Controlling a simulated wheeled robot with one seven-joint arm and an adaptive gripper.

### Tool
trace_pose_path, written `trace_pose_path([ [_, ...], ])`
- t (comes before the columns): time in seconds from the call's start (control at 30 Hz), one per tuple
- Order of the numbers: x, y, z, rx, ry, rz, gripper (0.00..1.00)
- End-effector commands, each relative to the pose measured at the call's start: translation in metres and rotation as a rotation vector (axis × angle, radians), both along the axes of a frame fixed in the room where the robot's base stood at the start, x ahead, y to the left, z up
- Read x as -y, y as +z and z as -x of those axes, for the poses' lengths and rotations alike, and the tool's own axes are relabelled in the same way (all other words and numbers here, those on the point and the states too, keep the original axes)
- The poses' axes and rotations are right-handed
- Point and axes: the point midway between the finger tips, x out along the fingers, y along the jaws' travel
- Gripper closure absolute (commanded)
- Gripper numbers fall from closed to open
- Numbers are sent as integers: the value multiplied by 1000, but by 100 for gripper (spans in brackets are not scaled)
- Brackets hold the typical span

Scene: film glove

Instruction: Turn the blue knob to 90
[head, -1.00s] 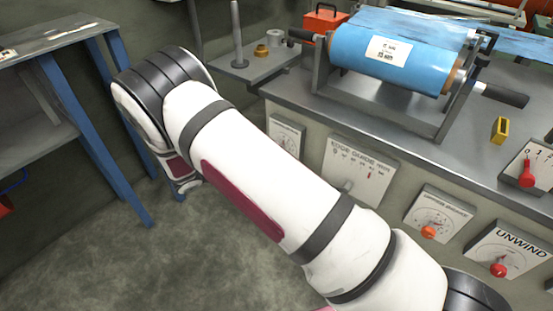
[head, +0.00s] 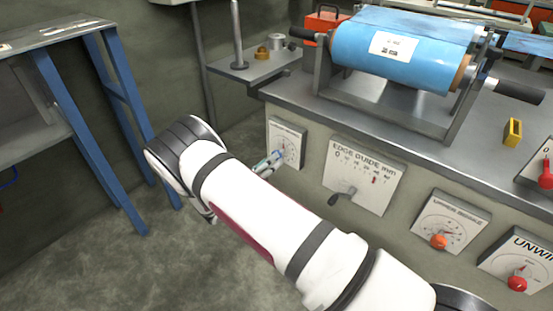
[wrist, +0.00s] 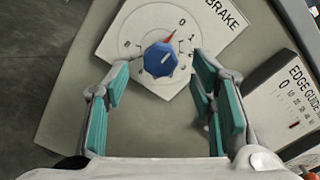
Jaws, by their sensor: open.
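The blue knob (wrist: 160,59) sits on a white round dial marked BRAKE in the wrist view. A red pointer at its edge points up and right, close to the 0. The dial's other markings are too small or too hidden to read fully. My gripper (wrist: 161,72) is open, with one finger on the left of the knob and one on the right, both apart from it. In the head view the dial plate (head: 291,139) is on the front panel at the left, and my gripper (head: 272,160) is in front of it. I cannot clearly make out the knob there.
The edge guide plate (head: 365,170) with a dark lever is just right of the dial; it also shows in the wrist view (wrist: 288,105). Farther right are an orange knob (head: 438,242) and a red knob (head: 517,284). A blue film roll (head: 400,55) rests above the panel.

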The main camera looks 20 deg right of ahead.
Motion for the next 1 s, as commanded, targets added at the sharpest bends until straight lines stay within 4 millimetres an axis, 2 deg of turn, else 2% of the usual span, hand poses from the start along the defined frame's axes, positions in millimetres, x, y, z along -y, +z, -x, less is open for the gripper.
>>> trace_pose_path([
  [0.1, 17, -1, -12, 1, -3, -1, 49],
  [0.3, 34, -1, -24, 1, -1, -1, 49],
  [0.67, 38, 0, -28, 0, 1, -1, 49],
  [0.7, 38, 0, -28, 0, 1, -1, 51],
  [0.9, 38, 0, -28, 0, 1, -1, 97],
  [1.0, 38, 0, -28, 0, 1, -1, 98],
])
